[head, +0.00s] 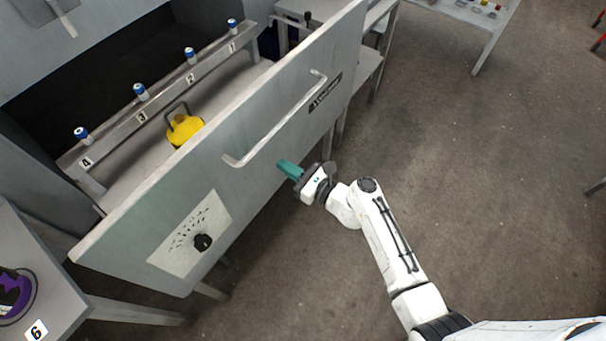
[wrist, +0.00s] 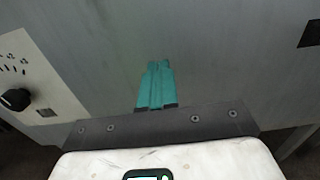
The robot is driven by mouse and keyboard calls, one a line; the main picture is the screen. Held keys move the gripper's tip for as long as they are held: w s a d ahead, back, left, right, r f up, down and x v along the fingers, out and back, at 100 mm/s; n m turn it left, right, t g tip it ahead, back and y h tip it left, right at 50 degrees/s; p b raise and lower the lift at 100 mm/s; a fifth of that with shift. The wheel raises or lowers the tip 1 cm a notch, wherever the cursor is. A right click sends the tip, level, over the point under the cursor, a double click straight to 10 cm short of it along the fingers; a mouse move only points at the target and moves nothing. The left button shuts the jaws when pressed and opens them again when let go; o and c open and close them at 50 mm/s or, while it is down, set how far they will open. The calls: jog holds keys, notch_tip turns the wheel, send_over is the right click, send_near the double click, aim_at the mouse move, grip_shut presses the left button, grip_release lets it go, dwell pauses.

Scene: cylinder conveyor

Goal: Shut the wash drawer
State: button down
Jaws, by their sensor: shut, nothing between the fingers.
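The wash drawer (head: 250,185) is pulled open, its large grey front panel facing me in the head view. A long pale bar handle (head: 276,128) runs along the front, with a dial plate (head: 190,235) at its lower left. The drawer front (wrist: 225,65) fills most of the wrist view. My gripper (head: 284,168) is shut and empty, its teal fingers pointing at the panel just below the handle. In the wrist view the closed fingertips (wrist: 158,66) are close to the panel; I cannot tell whether they touch it.
Inside the drawer are a rail (head: 165,95) with several numbered blue-capped cylinders and a yellow object with a dark handle (head: 184,129). A side table (head: 40,285) marked 6 stands at lower left. Another table (head: 470,15) stands at upper right. The floor (head: 480,180) at right is clear.

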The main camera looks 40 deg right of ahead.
aim_at(266, 155)
jog(key=shift+x, duration=2)
jog(key=shift+w, duration=0.1)
